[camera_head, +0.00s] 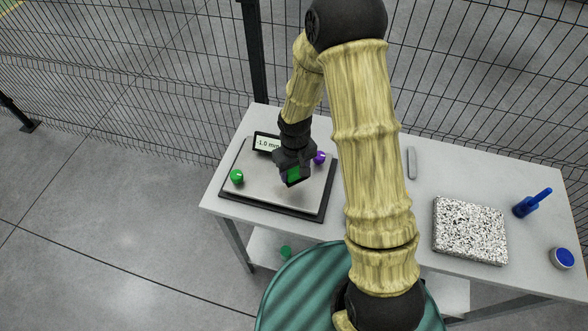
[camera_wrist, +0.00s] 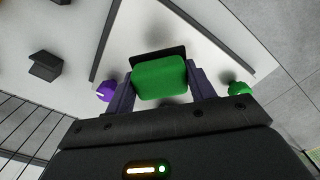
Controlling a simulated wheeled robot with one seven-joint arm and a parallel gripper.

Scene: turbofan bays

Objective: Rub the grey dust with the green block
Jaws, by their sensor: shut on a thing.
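My gripper (camera_head: 293,165) is shut on the green block (camera_head: 294,175), over the right part of a flat light plate (camera_head: 262,196) with a dark rim. In the wrist view the green block (camera_wrist: 160,78) sits between the two fingers of my gripper (camera_wrist: 161,90), with a dark edge behind it. I cannot tell whether the block touches the plate. A faint grey patch (camera_head: 305,196) lies on the plate beside the block; I cannot tell whether it is grey dust or shadow. The area under the block is hidden.
A green knob (camera_head: 237,177), a purple knob (camera_head: 319,158) and a display reading -1.0 mm (camera_head: 267,143) stand at the plate. Right on the table are a grey bar (camera_head: 412,162), speckled slab (camera_head: 470,230), blue-handled tool (camera_head: 527,205) and blue-topped tin (camera_head: 562,258). Wire fence stands behind.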

